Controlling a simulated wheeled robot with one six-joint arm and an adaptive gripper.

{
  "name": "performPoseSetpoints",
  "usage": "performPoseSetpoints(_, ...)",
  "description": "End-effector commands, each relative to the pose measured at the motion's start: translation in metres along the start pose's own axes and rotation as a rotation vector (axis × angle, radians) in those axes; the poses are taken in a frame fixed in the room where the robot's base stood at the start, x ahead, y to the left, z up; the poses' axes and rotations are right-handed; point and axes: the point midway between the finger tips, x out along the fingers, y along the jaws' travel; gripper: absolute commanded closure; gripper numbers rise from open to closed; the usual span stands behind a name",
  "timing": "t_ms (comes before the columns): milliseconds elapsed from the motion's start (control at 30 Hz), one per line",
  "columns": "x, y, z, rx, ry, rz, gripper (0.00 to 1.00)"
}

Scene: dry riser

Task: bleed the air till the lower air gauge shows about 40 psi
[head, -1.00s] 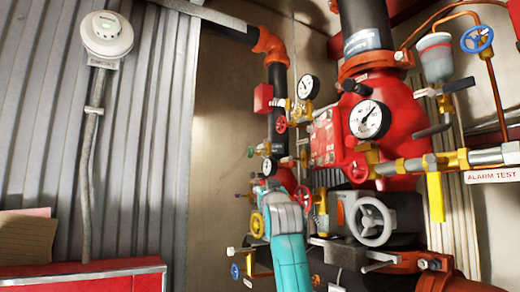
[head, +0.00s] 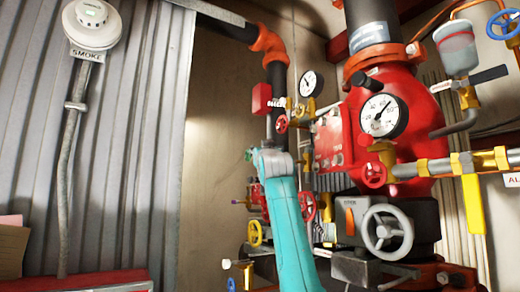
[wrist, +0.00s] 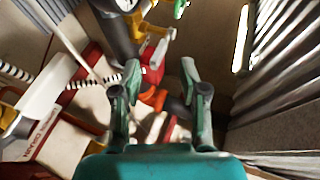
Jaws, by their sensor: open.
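In the head view a large white gauge (head: 384,116) faces me on the red valve body (head: 358,160); its needle points up and right. A smaller gauge (head: 308,83) stands to its upper left, its reading too small to tell. I cannot tell which is the lower air gauge. A red handwheel (head: 374,174) sits under the large gauge and a yellow handwheel (head: 255,233) low beside my arm. My teal arm covers part of the small piping. In the wrist view my gripper (wrist: 158,80) is open, its fingers apart with nothing held between them.
A large grey handwheel (head: 388,231) and yellow lever (head: 473,204) are right of my arm. Corrugated wall with a smoke detector (head: 91,22) is left. In the wrist view a white box (wrist: 50,100) and coiled cord (wrist: 92,82) lie left of the fingers.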

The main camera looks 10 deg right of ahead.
Motion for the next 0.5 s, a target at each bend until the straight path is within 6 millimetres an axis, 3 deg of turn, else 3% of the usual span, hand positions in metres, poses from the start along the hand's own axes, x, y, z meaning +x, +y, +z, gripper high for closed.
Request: performPoseSetpoints(500,0.043,0.000,-0.001,0.001,0.000,0.000,0.56)
